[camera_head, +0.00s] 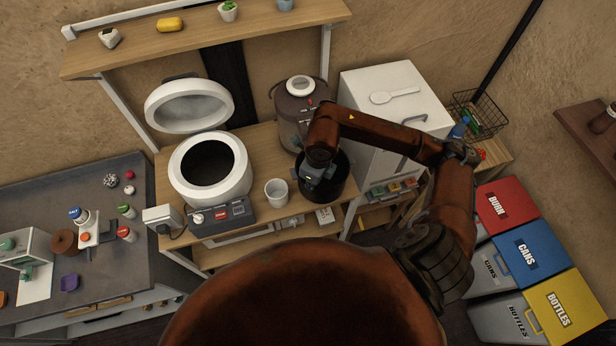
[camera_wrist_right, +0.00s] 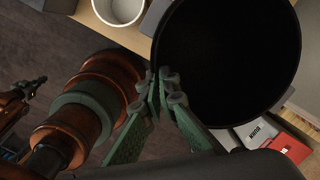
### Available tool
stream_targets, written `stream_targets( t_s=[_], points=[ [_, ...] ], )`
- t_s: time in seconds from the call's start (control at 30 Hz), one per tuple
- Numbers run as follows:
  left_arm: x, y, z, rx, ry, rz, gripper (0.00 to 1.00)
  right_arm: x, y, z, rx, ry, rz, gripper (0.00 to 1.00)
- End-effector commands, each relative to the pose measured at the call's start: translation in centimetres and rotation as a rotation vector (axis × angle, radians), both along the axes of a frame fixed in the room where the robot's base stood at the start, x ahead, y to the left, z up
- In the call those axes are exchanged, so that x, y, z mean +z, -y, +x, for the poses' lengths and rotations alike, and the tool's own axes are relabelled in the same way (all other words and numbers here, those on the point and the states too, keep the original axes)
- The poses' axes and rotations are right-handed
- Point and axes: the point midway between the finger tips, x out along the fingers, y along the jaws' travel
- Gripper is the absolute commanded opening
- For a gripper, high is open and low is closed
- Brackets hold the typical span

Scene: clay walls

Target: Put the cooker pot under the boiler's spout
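The cooker pot (camera_head: 335,187) is black, round and open at the top. It is upright in front of the boiler (camera_head: 292,112), a grey-brown urn with a white-topped lid. I cannot tell whether the pot touches the counter. My forearm hides part of the boiler's front and its spout. My left gripper is not in view.
A white cooker (camera_head: 235,160) with raised lid and dark interior stands left. A white cup (camera_head: 277,191) is between cooker and pot, also at the top of the wrist view (camera_wrist_right: 120,8). A white cabinet (camera_head: 390,90) borders the boiler's right. Colored bins (camera_head: 520,250) stand farther right.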

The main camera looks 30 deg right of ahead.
Motion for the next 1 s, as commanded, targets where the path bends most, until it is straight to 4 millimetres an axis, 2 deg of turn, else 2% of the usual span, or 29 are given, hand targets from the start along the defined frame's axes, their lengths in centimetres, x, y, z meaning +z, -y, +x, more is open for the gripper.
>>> stream_targets(
  t_s=[0.1,0.27,0.37,0.63,1.0],
  points=[
    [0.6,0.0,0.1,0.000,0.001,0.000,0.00,0.2,0.5,2.2,-0.002,0.001,0.003,0.00],
    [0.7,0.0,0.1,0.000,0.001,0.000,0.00,0.1,0.8,3.7,0.001,0.002,0.001,0.00],
    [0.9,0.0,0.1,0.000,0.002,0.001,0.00,-0.2,0.9,3.9,0.001,0.000,0.001,0.00],
    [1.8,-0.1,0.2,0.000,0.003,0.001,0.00,-3.3,0.9,3.8,-0.001,-0.002,0.003,0.00],
    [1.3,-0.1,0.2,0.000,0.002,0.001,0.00,-3.9,0.9,3.8,0.001,0.000,0.001,0.02]
  ],
)
